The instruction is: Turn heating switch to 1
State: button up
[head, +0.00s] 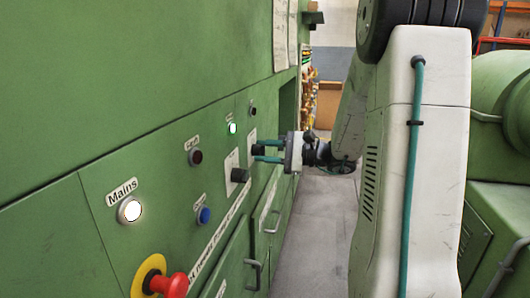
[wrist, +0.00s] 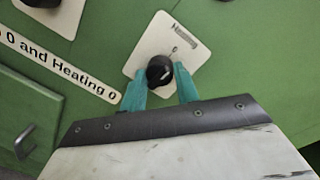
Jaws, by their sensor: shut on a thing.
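The heating switch is a black rotary knob (wrist: 159,71) on a white square plate (wrist: 190,50) set in the green panel. Its label, partly legible, and a 0 mark show above the knob in the wrist view. In the head view the plate (head: 252,118) is seen edge-on at the far end of the panel. My gripper (wrist: 160,88) has its teal fingers on either side of the knob and is shut on it. In the head view my gripper (head: 262,151) reaches the panel from the right. A small light line shows on the knob; its exact setting is hard to tell.
Another black knob (head: 239,175) on a white plate sits nearer on the panel. A lit Mains lamp (head: 130,210), a blue button (head: 204,215) and a red emergency stop (head: 170,284) are closer. Door handles (head: 253,275) stick out below. Grey floor lies right of the panel.

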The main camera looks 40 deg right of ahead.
jog(key=m, duration=1)
jog(key=shift+s+a+f+m+t, duration=0.1)
jog(key=shift+f+m+t, duration=0.1)
jog(key=shift+m+t, duration=0.2)
jog(key=shift+m, duration=0.3)
jog(key=o, duration=1)
jog(key=shift+c, duration=0.2)
jog(key=v, duration=0.7)
jog(key=shift+s+d, duration=0.25)
jog(key=shift+s, duration=0.05)
